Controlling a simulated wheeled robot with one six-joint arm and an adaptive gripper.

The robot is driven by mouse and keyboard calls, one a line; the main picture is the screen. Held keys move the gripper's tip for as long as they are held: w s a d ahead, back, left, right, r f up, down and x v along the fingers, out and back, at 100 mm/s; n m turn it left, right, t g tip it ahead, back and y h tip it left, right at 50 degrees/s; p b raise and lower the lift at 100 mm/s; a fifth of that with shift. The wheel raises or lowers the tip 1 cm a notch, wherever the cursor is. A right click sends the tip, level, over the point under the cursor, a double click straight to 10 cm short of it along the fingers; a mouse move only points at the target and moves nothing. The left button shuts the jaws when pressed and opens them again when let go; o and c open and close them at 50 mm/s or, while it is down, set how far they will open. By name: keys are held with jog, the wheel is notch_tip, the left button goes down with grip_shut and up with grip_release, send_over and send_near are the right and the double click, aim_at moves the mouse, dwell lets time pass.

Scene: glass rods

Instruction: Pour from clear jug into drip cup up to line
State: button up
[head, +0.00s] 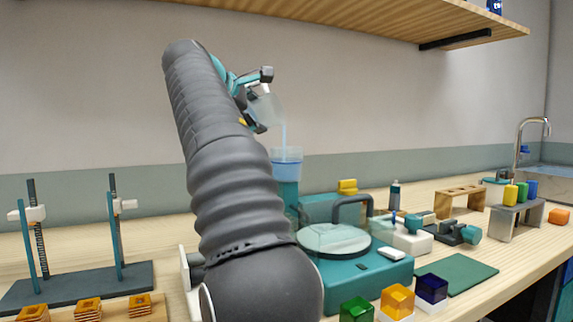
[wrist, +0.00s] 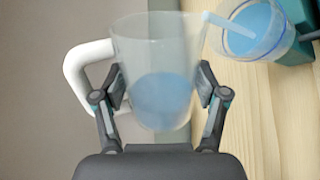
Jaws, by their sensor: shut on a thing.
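My gripper (wrist: 160,92) is shut on the clear jug (wrist: 150,50), one finger on each side of its body. The jug has a white handle on the left in the wrist view and blue liquid inside. In the head view the jug (head: 266,106) is tilted above the drip cup (head: 287,165). A pale blue stream (head: 283,135) falls from its lip into the cup. In the wrist view the cup (wrist: 262,52) holds blue liquid, with a darker blue ring near its rim. How the level stands against the line I cannot tell.
The cup stands on a teal stand beside a teal machine with a round plate (head: 333,240). Colored blocks (head: 397,301) lie in front, and a rod stand (head: 75,284) is at left. A shelf (head: 400,20) hangs above. A green mat (head: 456,276) lies bare at right.

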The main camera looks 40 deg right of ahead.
jog(key=shift+r, duration=0.1)
jog(key=shift+w+d+n+g+h, duration=0.2)
jog(key=shift+w+n+g+h, duration=0.1)
jog(key=shift+n, duration=0.3)
jog(key=shift+d+f+n+g+h, duration=0.15)
jog(key=shift+n+g+h, duration=0.1)
jog(key=shift+n, duration=0.3)
jog(key=shift+a+f+n+g+h, duration=0.15)
jog(key=shift+n+g, duration=0.1)
jog(key=shift+n, duration=0.3)
jog(key=n, duration=0.1)
jog(key=n+h, duration=0.1)
jog(key=shift+s+d+n+g+h, duration=0.15)
jog(key=shift+n+g+h, duration=0.15)
jog(key=shift+n+g, duration=0.1)
jog(key=shift+s+d+f+n+h, duration=0.15)
jog(key=shift+n+h, duration=0.1)
jog(key=shift+n, duration=0.3)
jog(key=shift+s+d+r+n+h, duration=0.1)
jog(key=shift+n+h, duration=0.15)
jog(key=shift+n, duration=0.3)
jog(key=shift+a, duration=0.1)
jog(key=s+a+r, duration=0.2)
jog(key=s+r, duration=0.1)
jog(key=s, duration=0.6)
jog(key=shift+s+a, duration=0.15)
jog(key=shift+s, duration=0.2)
